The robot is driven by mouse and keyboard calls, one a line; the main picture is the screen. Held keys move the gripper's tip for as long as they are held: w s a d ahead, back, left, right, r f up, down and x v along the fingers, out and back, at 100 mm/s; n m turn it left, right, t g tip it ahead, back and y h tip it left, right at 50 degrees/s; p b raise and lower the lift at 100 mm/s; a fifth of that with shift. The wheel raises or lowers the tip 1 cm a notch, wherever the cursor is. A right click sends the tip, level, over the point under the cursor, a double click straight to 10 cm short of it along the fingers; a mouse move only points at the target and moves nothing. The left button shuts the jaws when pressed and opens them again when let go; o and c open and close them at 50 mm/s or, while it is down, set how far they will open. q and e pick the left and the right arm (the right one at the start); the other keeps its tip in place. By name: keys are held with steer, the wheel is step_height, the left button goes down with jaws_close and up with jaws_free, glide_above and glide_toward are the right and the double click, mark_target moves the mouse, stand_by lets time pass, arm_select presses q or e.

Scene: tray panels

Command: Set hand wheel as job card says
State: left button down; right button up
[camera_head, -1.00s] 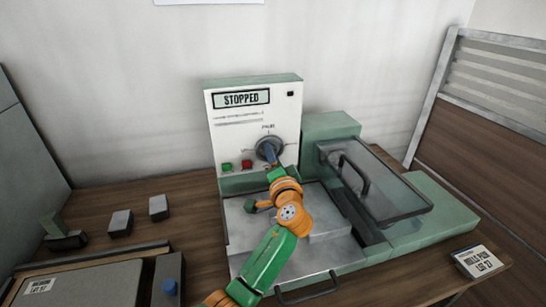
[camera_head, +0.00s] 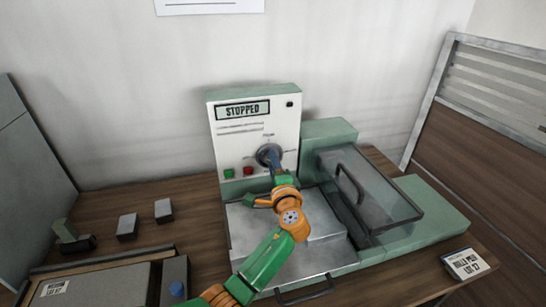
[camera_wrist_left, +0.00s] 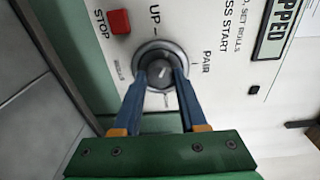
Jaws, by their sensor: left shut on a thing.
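The hand wheel (camera_head: 268,153) is a round grey dial on the white front panel (camera_head: 286,125) of the machine, below a display (camera_head: 242,110) reading "STOPPED". My left gripper (camera_head: 274,163) reaches up to the dial. In the left wrist view the wheel's knob (camera_wrist_left: 160,72) sits between the two blue fingers of the left gripper (camera_wrist_left: 160,80), shut on it. A white sheet (camera_head: 210,5) on the wall is cut off at the top. My right gripper is not seen.
A clear hinged cover (camera_head: 385,195) with a handle stands right. A labelled card or box (camera_head: 464,264) lies at the right front. Several small grey blocks (camera_head: 128,227) sit left, behind a tray (camera_head: 100,290).

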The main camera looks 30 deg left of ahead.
arm_select(q)
steer(key=shift+m+g+p, duration=0.5)
steer(key=shift+m+p, duration=2.85)
steer(key=shift+m, duration=2.25)
steer(key=shift+y, duration=0.3)
steer(key=shift+c, duration=2.2)
jaws_free()
